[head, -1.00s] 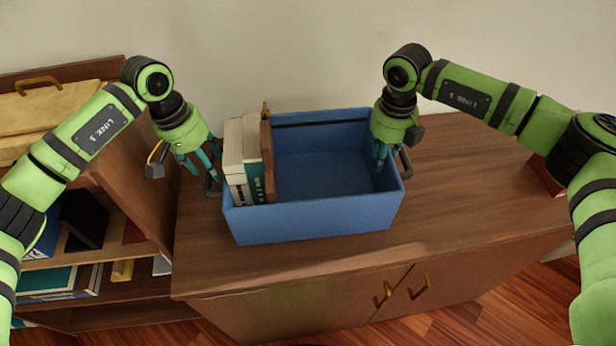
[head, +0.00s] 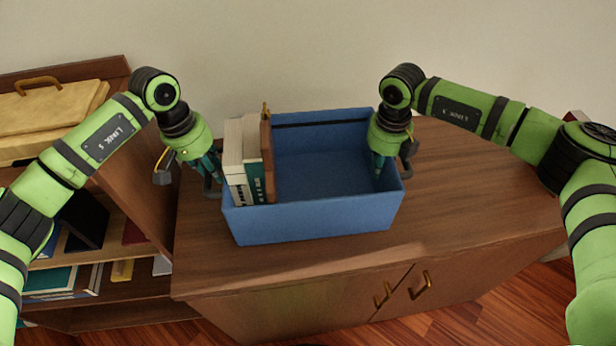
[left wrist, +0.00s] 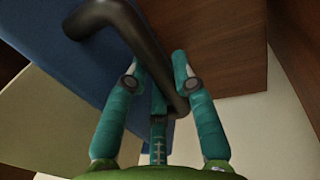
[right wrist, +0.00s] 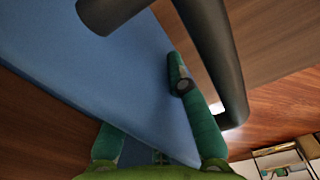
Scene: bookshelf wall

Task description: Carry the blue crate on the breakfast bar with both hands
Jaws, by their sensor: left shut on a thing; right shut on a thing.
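The blue crate (head: 312,222) stands on the brown wooden cabinet top (head: 470,190). Its black left handle (left wrist: 148,50) runs between the fingers of my left gripper (head: 210,172), which is shut on it. My right gripper (head: 380,168) is shut on the crate's right wall (right wrist: 100,70), with a finger inside the crate and a finger outside, between wall and black right handle (right wrist: 215,55). The inner fingertip is hidden behind the wall in the right wrist view. Upright books (head: 240,165) stand at the left end inside the crate; the rest of it is empty.
A brown shelf unit (head: 140,170) with books and a yellow case (head: 50,115) stands close on the left. The pale wall (head: 290,50) is right behind the crate. The cabinet top is clear to the right; brass handles (head: 420,286) are on its front.

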